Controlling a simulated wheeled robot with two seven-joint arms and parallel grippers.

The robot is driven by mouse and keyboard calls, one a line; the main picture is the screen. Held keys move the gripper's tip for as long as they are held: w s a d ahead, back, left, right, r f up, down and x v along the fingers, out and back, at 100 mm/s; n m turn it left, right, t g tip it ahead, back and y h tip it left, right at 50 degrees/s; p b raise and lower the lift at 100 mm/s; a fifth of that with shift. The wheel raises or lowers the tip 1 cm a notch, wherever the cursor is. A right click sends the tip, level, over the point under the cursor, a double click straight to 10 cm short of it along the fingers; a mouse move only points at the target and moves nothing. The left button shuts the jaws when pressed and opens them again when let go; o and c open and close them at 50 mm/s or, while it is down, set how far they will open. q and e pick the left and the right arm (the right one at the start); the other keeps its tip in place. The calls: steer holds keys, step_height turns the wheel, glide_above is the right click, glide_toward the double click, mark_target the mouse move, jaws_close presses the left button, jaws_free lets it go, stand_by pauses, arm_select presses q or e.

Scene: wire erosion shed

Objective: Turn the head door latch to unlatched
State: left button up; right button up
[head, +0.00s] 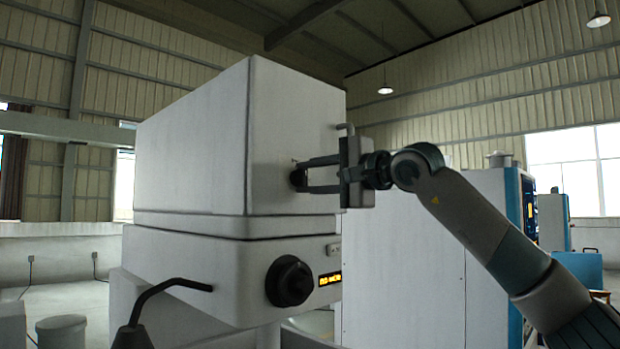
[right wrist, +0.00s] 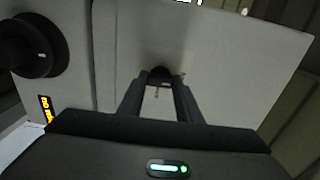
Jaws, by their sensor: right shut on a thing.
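The head door latch (head: 296,178) is a small dark piece on the front face of the pale box-shaped machine head (head: 290,130). In the right wrist view it is a dark round piece (right wrist: 160,74) between my fingertips, with a small light part below it. My right gripper (head: 302,176) reaches in from the right and is shut on the latch; its fingers hide part of it. It also shows in the right wrist view (right wrist: 161,78). The latch's exact angle is hard to tell. My left gripper is not in view.
Below the head are a large black knob (head: 290,281) and an orange-lettered display (head: 330,279). A black bent rod (head: 172,287) rises in front at lower left. A pale cabinet (head: 420,270) stands behind my right arm. A white-and-blue machine (head: 516,210) is further right.

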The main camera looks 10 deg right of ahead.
steer(key=o, duration=1)
steer(key=shift+o, duration=0.2)
steer(key=shift+s, duration=0.1)
steer(key=shift+s+d+f+b, duration=0.1)
steer(key=shift+s+d+b, duration=0.2)
steer(key=shift+s+b, duration=0.1)
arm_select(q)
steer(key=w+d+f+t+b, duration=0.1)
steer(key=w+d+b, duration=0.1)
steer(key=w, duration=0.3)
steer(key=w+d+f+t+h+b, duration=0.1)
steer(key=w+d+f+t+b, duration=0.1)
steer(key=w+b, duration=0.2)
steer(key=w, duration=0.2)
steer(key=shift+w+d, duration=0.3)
arm_select(e)
steer(key=v, duration=1.6)
steer(key=shift+s, duration=0.1)
